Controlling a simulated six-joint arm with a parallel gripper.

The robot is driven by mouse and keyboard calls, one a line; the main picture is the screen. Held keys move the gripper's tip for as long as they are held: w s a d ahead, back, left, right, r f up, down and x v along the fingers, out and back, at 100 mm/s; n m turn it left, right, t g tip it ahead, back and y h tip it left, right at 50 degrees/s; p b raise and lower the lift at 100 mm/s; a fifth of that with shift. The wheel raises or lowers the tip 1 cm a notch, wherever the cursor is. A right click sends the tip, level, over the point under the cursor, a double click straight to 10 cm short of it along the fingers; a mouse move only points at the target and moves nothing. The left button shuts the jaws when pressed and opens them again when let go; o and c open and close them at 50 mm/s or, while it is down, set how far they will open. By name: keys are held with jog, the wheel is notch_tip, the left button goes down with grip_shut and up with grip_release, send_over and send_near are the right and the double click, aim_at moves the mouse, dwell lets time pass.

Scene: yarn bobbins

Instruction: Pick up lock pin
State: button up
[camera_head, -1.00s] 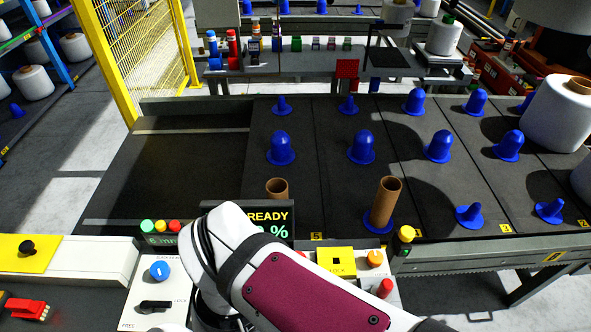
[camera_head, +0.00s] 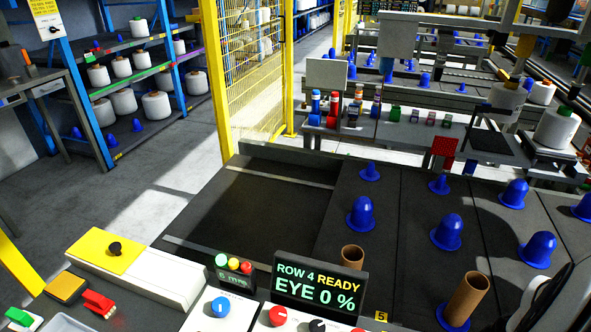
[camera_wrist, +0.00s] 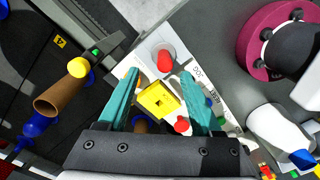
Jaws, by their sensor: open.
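I cannot tell for sure which part is the lock pin. In the head view, a black-knobbed piece (camera_head: 114,249) stands on a yellow plate (camera_head: 92,256) on the white block at the left. A red piece (camera_head: 98,301) lies in front of it. In the wrist view, my gripper (camera_wrist: 159,78) is open, with its teal fingers spread and nothing held. Between and beyond the fingers shows a yellow block (camera_wrist: 158,101) on the white control panel, with a red button (camera_wrist: 165,61) near the fingertips.
A display (camera_head: 318,277) reads "ROW 4 READY EYE 0 %". Brown tubes (camera_head: 466,299) and several blue bobbin holders (camera_head: 361,214) stand on the dark deck to the right. A yellow fence (camera_head: 250,80) rises behind. The left deck bay is bare.

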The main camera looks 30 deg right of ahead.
jog(key=f, duration=0.5)
jog(key=a+f, duration=0.1)
jog(key=f, duration=0.2)
jog(key=shift+w, duration=0.1)
jog(key=shift+r, duration=0.1)
grip_shut()
